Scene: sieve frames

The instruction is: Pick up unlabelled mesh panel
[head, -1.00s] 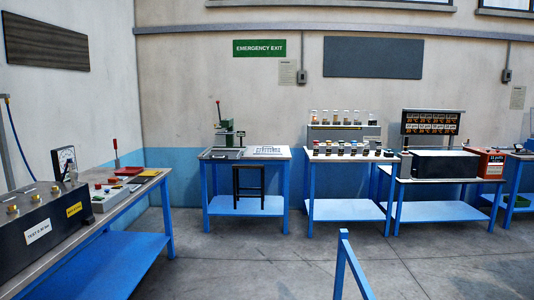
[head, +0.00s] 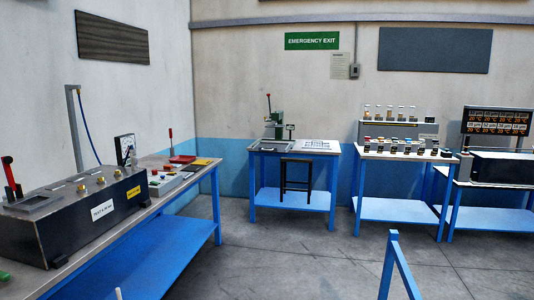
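No mesh panel can be made out for certain. A pale flat sheet with a grid-like pattern (head: 322,146) lies on the right part of the middle bench (head: 262,150), too small to tell whether it is mesh or printed. A dark square frame (head: 36,202) sits on top of the black test box at the left, with a red-handled lever beside it. Neither of my grippers is in view.
The left bench (head: 200,168) carries the black test box (head: 80,228), a dial gauge (head: 125,148) and a red tray (head: 181,159). A black stool (head: 296,186) stands before the middle bench. A blue rail (head: 388,266) rises front right. Open grey floor (head: 300,250) lies between.

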